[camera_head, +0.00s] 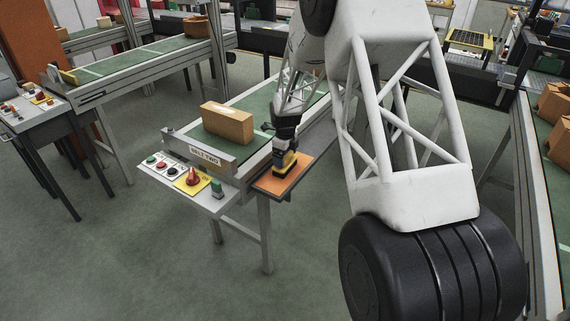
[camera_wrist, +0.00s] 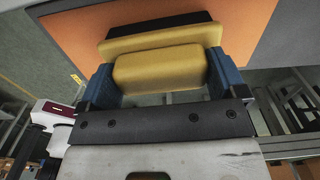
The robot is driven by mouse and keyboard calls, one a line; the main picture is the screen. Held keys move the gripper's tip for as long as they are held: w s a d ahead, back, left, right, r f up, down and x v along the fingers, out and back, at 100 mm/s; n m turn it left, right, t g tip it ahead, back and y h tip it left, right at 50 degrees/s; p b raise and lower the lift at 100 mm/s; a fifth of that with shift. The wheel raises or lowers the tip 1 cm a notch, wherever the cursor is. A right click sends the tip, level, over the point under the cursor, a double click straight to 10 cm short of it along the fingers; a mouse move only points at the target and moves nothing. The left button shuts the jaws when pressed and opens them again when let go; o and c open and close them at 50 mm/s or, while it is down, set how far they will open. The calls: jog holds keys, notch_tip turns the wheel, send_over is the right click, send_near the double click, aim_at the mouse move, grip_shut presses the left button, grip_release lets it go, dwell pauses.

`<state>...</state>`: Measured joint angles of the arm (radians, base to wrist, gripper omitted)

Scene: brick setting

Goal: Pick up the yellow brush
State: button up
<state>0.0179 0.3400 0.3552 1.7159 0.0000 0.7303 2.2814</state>
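The yellow brush (camera_wrist: 162,70) has a yellow body with a dark strip along its far side, in the wrist view. My gripper (camera_wrist: 158,82) has its two blue fingers on either side of the yellow body, touching or nearly touching it. In the head view, my gripper (camera_head: 285,152) points down at the orange board (camera_head: 268,183) beside the conveyor. A yellow part of the brush (camera_head: 283,164) shows just below it. The brush is over the board; whether it rests on it or is slightly lifted is hard to tell.
A brown brick (camera_head: 227,124) lies on the green conveyor (camera_head: 262,101) to the left of my gripper. A control panel (camera_head: 187,187) with a red knob and buttons sits at the conveyor's near end. Bare green floor (camera_head: 150,265) is in front.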

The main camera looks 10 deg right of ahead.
jog(key=c, duration=0.4)
jog(key=shift+o, duration=0.2)
jog(key=shift+r, duration=0.15)
jog(key=shift+r, duration=1.45)
jog(key=shift+s+r, duration=0.25)
jog(key=shift+s, duration=0.05)
jog(key=s+r, duration=0.1)
jog(key=s, duration=1.4)
jog(key=shift+s+a+r, duration=0.15)
jog(key=shift+s+r, duration=0.05)
